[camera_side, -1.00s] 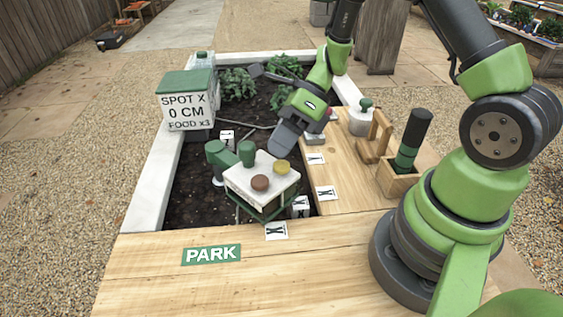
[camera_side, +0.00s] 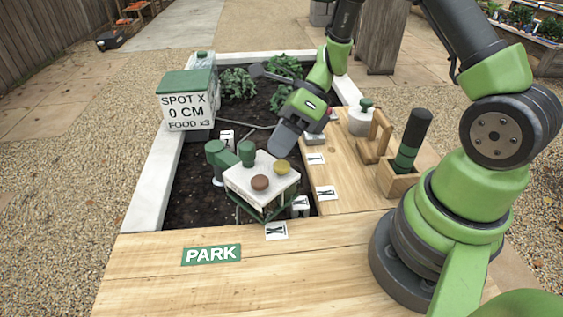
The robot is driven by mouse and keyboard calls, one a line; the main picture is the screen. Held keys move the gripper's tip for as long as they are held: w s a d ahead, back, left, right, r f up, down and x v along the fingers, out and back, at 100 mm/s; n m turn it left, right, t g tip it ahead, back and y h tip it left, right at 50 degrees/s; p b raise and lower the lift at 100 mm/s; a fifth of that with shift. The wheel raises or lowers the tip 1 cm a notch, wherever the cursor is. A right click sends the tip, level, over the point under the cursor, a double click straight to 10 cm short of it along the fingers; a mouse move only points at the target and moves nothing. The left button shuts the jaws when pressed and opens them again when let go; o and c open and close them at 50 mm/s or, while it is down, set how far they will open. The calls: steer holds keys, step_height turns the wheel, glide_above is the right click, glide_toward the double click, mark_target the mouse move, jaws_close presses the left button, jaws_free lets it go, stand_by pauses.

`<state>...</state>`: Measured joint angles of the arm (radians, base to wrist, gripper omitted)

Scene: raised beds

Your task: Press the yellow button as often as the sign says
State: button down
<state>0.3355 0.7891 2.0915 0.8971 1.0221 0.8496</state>
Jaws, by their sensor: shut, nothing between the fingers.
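The yellow button (camera_side: 282,168) is a round cap on top of a white box (camera_side: 262,188) that stands over the soil. My gripper (camera_side: 281,150) is shut and empty, pointing down just above the yellow button. I cannot tell whether its tip touches the button. The sign (camera_side: 187,105) is a white box with a green top at the left edge of the bed.
Green knobs (camera_side: 247,153) stand at the white box's back left. A wooden ledge on the right holds a wooden handle frame (camera_side: 375,137), a block with a dark-handled tool (camera_side: 408,145) and a white jar (camera_side: 361,120). A green PARK label (camera_side: 211,254) lies on the front planks.

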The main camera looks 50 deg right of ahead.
mark_target(281, 162)
steer(key=shift+f, duration=0.15)
stand_by(0.4)
steer(key=shift+f, duration=0.3)
steer(key=shift+f, duration=0.55)
stand_by(0.7)
stand_by(0.3)
steer(key=shift+r, duration=1)
steer(key=shift+r, duration=0.1)
steer(key=shift+r, duration=2.4)
